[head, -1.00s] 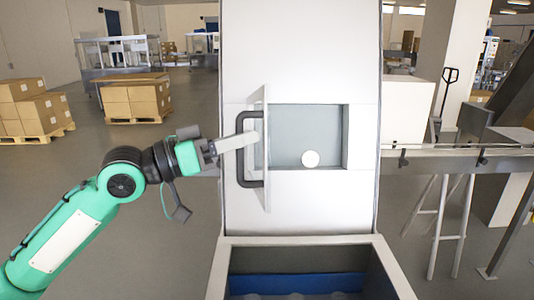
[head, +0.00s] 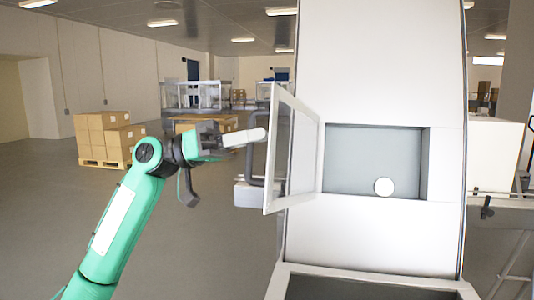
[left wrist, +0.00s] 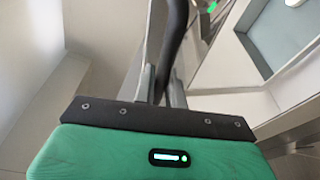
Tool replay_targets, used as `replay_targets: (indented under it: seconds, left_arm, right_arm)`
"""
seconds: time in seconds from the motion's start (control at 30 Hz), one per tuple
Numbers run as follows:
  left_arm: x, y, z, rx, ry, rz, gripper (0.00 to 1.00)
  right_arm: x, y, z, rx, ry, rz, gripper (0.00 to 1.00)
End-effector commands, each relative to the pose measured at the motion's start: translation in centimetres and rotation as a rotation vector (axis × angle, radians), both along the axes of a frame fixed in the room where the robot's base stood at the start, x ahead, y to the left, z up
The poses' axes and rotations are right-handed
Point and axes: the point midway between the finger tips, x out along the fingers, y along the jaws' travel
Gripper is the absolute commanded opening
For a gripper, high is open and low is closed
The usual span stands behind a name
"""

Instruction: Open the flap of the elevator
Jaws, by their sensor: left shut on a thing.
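The elevator (head: 385,60) is a tall white column with a recessed opening (head: 350,160) in its front. Its flap (head: 308,155) is hinged at the left side of the opening and stands swung out to the left, open. A dark bar handle (head: 255,165) is on the flap's outer face. My left gripper (head: 262,134) is at the upper part of this handle. In the left wrist view the dark handle (left wrist: 176,35) runs between the fingers of the left gripper (left wrist: 160,88), which are shut on it. My right gripper is out of view.
A white round thing (head: 384,187) sits in the opening. An open bin (head: 375,282) juts out below it. Stacked cardboard boxes (head: 105,135) stand far behind on the left. A conveyor (head: 505,207) is at the right.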

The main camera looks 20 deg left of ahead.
Motion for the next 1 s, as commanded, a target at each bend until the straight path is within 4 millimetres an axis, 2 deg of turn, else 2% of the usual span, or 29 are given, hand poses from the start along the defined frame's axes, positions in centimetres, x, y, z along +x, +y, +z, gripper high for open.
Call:
replay_targets:
  seconds: [0.03,0.33,0.87,0.9,1.0]
  left_arm:
    - [0.3,0.5,-0.4,-0.009,0.002,-0.017,0.00]
    - [1.0,2.5,-0.4,-0.030,-0.001,-0.088,0.00]
    - [1.2,3.0,-0.3,-0.033,0.000,-0.104,0.00]
    - [1.2,3.0,-0.3,-0.033,0.000,-0.104,0.18]
    - [1.1,2.9,-0.3,-0.032,-0.001,-0.104,0.33]
  right_arm:
    - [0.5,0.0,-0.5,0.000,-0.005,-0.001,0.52]
    - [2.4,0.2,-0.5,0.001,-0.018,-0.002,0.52]
    - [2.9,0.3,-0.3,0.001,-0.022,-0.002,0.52]
    - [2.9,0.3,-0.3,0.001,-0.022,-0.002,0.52]
    - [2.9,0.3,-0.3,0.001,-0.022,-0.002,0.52]
